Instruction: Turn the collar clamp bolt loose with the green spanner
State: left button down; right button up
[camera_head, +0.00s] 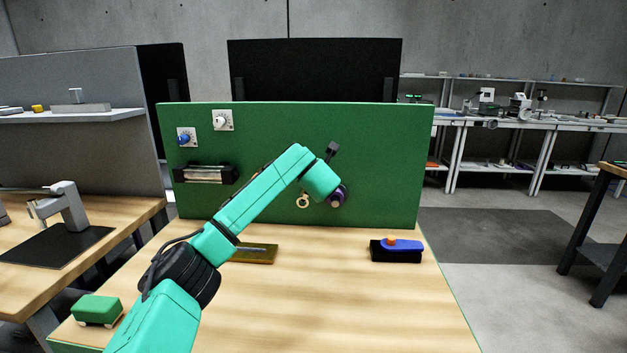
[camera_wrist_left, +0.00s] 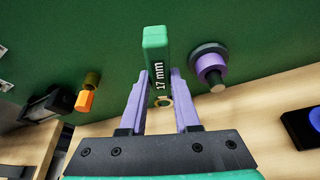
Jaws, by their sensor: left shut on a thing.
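My left gripper (camera_wrist_left: 160,78) is shut on the green spanner (camera_wrist_left: 155,40), whose handle is marked 17 mm in the left wrist view. Its brass-coloured ring end (camera_head: 303,201) shows below my arm in the head view, apart from the fittings. A purple round fitting with a tan end (camera_wrist_left: 211,66) stands out from the green panel, to the right of the spanner; it also shows in the head view (camera_head: 338,196). An orange bolt-like piece on an olive collar (camera_wrist_left: 86,99) is on the left. I cannot tell which fitting is the collar clamp bolt. My right gripper is out of view.
The green panel (camera_head: 388,150) stands at the back of the wooden table (camera_head: 330,310). A black block with a blue piece (camera_head: 396,250) lies right, an olive tray (camera_head: 262,256) mid-left, a green box (camera_head: 97,309) front left. The table's front right is clear.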

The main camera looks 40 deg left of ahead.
pick_arm(q)
jog(key=shift+w+a, duration=0.3)
jog(key=shift+w, duration=0.2)
dwell(0.5)
jog(key=shift+b, duration=0.35)
jog(key=shift+w+a, duration=0.15)
jog(key=shift+w, duration=0.15)
dwell(0.5)
